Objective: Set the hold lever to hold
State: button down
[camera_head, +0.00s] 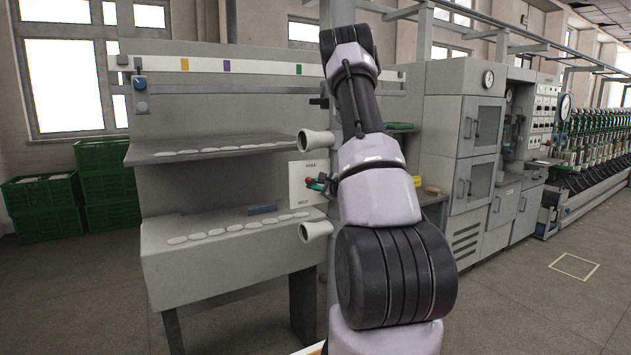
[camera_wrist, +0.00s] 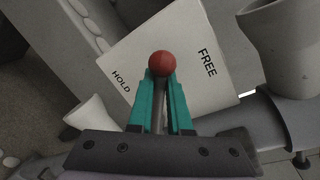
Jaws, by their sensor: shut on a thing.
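The hold lever shows as a red ball knob (camera_head: 309,180) in front of a white plate (camera_head: 298,194) on the machine. In the wrist view, the plate (camera_wrist: 213,88) reads FREE to the right and HOLD to the left, and the red knob (camera_wrist: 162,63) stands between the two words. My gripper (camera_wrist: 162,80) has teal fingers closed on the lever at the knob. In the head view my gripper (camera_head: 316,184) reaches the plate from the right.
Pale cones stick out above (camera_head: 318,140) and below (camera_head: 315,231) the plate, close to my gripper. Shelves (camera_head: 215,148) with several pale pieces lie to the left. Green crates (camera_head: 105,155) stand at the far left. Grey cabinets (camera_head: 478,130) stand at the right.

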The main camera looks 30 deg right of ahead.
jog(key=f+n, duration=0.1)
jog(key=a+f+n, duration=0.1)
jog(key=n, duration=0.1)
jog(key=shift+a+f+g+h, duration=0.3)
jog(key=shift+f+h, duration=0.1)
jog(key=shift+a+f+n+h, duration=0.15)
jog(key=shift+f+n+h, duration=0.45)
jog(key=shift+f+n, duration=0.9)
jog(key=shift+s, duration=0.1)
jog(key=c, duration=0.8)
grip_release()
jog(key=shift+c, duration=0.2)
jog(key=v, duration=1)
jog(key=shift+s, duration=0.35)
